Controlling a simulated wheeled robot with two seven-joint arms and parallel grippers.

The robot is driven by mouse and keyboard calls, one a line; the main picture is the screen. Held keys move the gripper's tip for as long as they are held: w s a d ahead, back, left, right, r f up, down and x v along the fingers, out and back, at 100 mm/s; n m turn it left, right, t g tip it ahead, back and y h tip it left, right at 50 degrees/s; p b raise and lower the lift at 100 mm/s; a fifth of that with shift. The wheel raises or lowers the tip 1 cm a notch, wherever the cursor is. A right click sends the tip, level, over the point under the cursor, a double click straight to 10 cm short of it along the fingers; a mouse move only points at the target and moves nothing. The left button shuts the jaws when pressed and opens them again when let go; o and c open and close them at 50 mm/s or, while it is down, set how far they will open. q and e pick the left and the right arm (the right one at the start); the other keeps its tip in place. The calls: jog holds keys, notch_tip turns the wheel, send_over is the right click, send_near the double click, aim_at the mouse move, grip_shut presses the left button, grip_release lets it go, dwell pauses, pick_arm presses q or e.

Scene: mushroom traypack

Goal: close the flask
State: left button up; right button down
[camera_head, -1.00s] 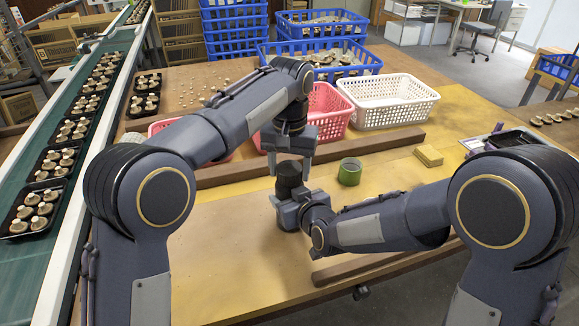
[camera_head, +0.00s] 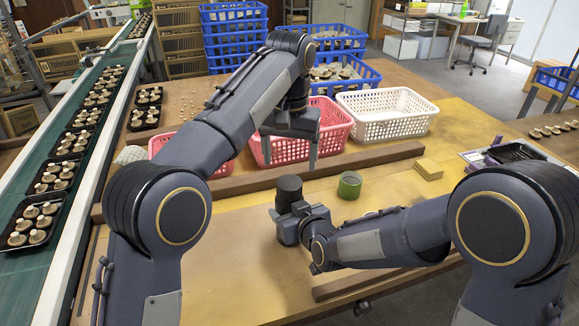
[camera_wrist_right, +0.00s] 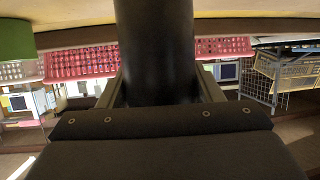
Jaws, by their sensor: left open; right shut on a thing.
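The dark flask (camera_head: 288,190) stands upright over the table, its black top uncovered by any gripper in the head view. My right gripper (camera_head: 290,222) is shut on its lower part; in the right wrist view the dark cylinder of the flask (camera_wrist_right: 155,50) rises between the fingers. My left gripper (camera_head: 290,150) is open and empty, fingers pointing down, above and behind the flask, near the pink basket. I cannot tell whether a lid sits on the flask.
A green cylindrical container (camera_head: 349,185) stands just right of the flask. A wooden bar (camera_head: 240,184) crosses the table behind. Pink (camera_head: 335,125) and white (camera_head: 390,125) baskets stand beyond it. A yellow block (camera_head: 428,169) lies to the right. The front left table is clear.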

pick_arm(q)
jog(key=shift+r, duration=0.15)
pick_arm(e)
jog(key=shift+c, duration=1.6)
grip_release()
pick_arm(q)
jog(key=shift+r+p, duration=0.3)
jog(key=shift+r, duration=0.05)
pick_arm(e)
jog(key=v, duration=0.7)
jog(key=shift+s+d+r, duration=0.15)
jog(key=shift+s+r, duration=0.05)
jog(key=shift+s, duration=0.1)
